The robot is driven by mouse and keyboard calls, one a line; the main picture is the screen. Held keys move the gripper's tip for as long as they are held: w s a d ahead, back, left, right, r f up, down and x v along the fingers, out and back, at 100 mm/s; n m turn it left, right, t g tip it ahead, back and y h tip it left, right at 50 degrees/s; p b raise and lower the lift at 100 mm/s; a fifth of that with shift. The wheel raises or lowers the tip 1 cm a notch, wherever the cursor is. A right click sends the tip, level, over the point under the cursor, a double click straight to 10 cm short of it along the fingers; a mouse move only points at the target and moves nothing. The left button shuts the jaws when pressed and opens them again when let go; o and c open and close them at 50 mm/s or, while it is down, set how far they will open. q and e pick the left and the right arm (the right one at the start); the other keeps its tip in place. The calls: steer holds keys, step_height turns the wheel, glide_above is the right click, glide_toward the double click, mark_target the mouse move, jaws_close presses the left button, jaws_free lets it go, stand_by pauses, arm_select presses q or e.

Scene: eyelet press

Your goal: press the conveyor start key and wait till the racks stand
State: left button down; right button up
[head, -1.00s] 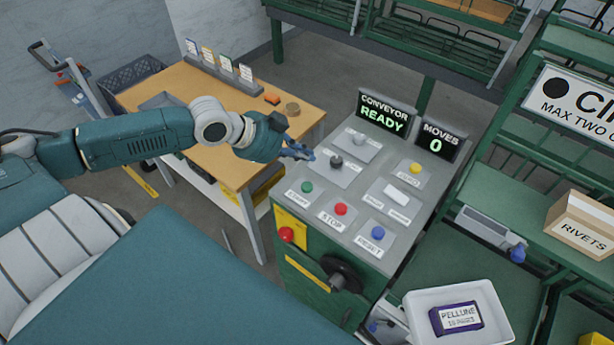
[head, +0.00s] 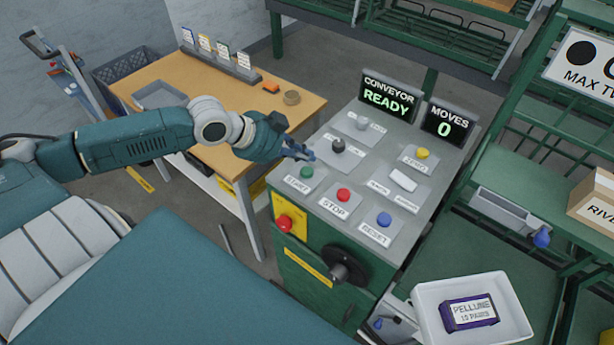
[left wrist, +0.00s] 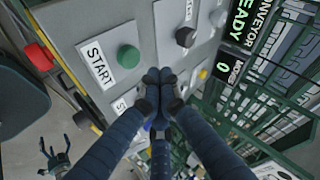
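The green start key (head: 306,172) sits on the grey control panel (head: 350,192), above its START label, and appears unpressed. It also shows in the left wrist view (left wrist: 128,56). My left gripper (head: 305,154) hovers over the panel just behind the key, apart from it. In the left wrist view its fingertips (left wrist: 158,76) are together and empty, to the right of the key. The conveyor display (head: 387,97) reads READY and the moves display (head: 449,123) reads 0. A green rack (head: 525,195) stands at the right. My right gripper (left wrist: 54,155) shows small in the left wrist view, fingers spread.
Close to the start key are the red stop key (head: 343,195), a dark knob (head: 338,145) and the blue reset key (head: 383,220). A red button (head: 284,223) and a black handwheel (head: 347,265) stick out of the panel's front. A wooden table (head: 200,165) stands left.

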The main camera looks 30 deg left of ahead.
mark_target(307, 172)
arm_select(q)
step_height(307, 172, down, 2)
steer(key=shift+f+b, duration=0.1)
steer(key=shift+b, duration=0.25)
stand_by(0.4)
steer(key=shift+f, duration=0.15)
stand_by(0.7)
steer(key=shift+f, duration=0.2)
